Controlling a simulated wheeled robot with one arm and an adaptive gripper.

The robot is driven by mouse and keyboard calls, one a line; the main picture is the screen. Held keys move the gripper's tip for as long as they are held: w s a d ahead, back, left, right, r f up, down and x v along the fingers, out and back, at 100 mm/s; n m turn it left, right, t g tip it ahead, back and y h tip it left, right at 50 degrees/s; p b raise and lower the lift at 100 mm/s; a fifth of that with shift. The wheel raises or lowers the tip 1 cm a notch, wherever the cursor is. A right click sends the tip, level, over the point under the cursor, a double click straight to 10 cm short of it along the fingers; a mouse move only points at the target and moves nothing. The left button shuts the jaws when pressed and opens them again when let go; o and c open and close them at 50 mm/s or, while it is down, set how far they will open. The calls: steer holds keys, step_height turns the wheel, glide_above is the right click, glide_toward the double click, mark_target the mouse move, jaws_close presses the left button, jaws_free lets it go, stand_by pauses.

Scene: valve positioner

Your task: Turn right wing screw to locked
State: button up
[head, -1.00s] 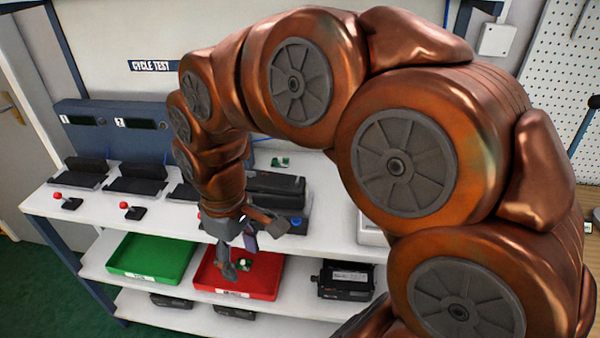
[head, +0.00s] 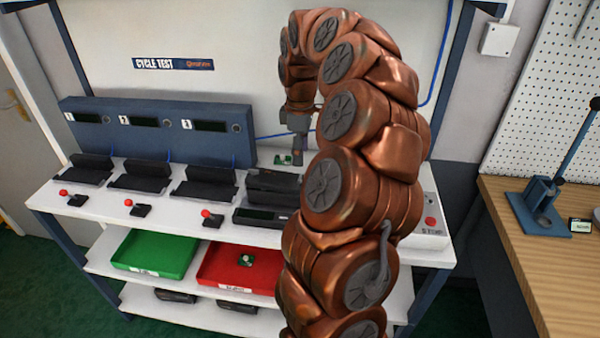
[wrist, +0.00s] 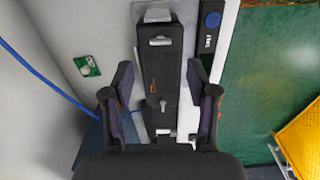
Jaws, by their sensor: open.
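A black valve positioner (head: 268,188) lies on the white bench; in the wrist view (wrist: 163,80) it runs lengthwise between my fingers. A small light grey piece (wrist: 160,41) shows near its far end in that view, and another (wrist: 164,131) lower down. I cannot tell which is the right wing screw or how it is turned. My gripper (wrist: 160,72) is open, with one finger on each side of the positioner. Nothing is seen held. In the head view my gripper (head: 297,152) hangs over the bench near the positioner's right end, partly hidden by my arm.
A small green board (wrist: 87,66) lies beside the positioner. Several black stands (head: 205,182) and red-knobbed levers (head: 212,218) are on the bench to the left. A green tray (head: 155,252) and a red tray (head: 225,268) sit on the shelf below. A STOP box (head: 430,222) stands right.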

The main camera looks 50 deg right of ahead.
mark_target(300, 177)
steer(key=shift+f+p, duration=0.95)
steer(key=shift+f, duration=2.8)
jaws_close()
